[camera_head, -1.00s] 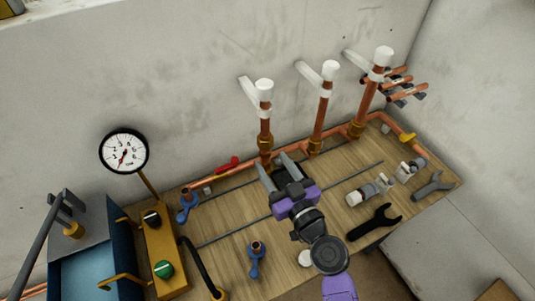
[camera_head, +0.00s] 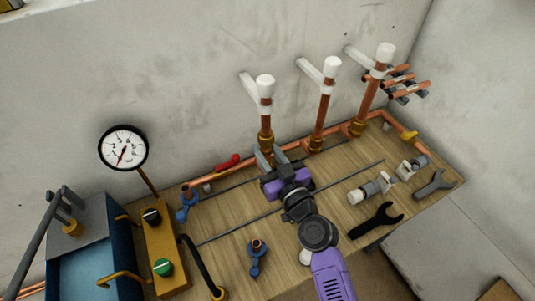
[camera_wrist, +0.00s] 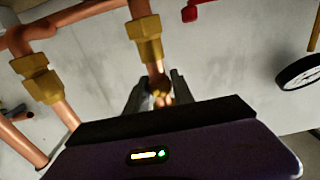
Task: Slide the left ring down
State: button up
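The left copper pipe (camera_head: 266,124) stands upright by the wall, with a white cap and a brass fitting (camera_head: 265,139) low on it. In the wrist view the same fitting (camera_wrist: 145,28) is at the top, as that picture is upside down. A small brass-coloured ring (camera_wrist: 160,91) shows on the pipe beyond the fitting, partly hidden by my gripper. My gripper (camera_head: 268,152) is at this pipe, its fingers apart. In the wrist view the fingers (camera_wrist: 158,82) lie on either side of the pipe and ring. Contact with the ring cannot be made out.
Middle (camera_head: 324,108) and right (camera_head: 368,98) pipes stand to the right. A horizontal copper pipe runs along their feet. A red handle (camera_head: 228,163) lies left of my gripper. Wrenches (camera_head: 377,222), valves and blue fittings lie on the wooden bench (camera_head: 225,215). A gauge (camera_head: 123,148) stands left.

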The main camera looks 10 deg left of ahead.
aim_at(268, 160)
grip_shut()
jog(key=shift+f+b, duration=1.45)
jog(key=shift+b, duration=0.1)
jog(key=o, duration=0.9)
grip_release()
jog(key=shift+r, duration=0.15)
jog(key=shift+b+v, duration=0.8)
jog(key=shift+v, duration=2.75)
